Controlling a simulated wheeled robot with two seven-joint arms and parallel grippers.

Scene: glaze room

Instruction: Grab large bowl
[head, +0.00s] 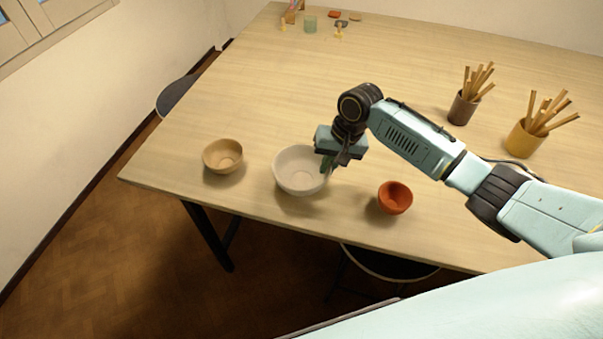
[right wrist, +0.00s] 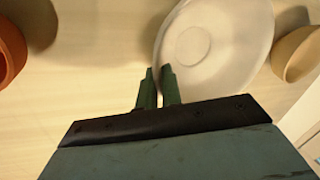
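The large bowl (head: 299,171) is white and stands upright on the table, between two smaller bowls. My right gripper (head: 328,163) is at its right rim, pointing down. In the right wrist view, the large bowl (right wrist: 215,45) lies under the fingertips, and its rim runs into the narrow gap between the two green fingers (right wrist: 159,85). One finger is outside the bowl and one inside, close together on its wall. The bowl still appears to rest on the table. My left gripper is not in view.
A tan wooden bowl (head: 222,156) stands to the left and a small orange-red bowl (head: 395,198) to the right. Two cups of sticks, dark (head: 462,110) and yellow (head: 524,141), stand at the right. Small items lie at the far edge. The middle of the table (head: 270,80) is clear.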

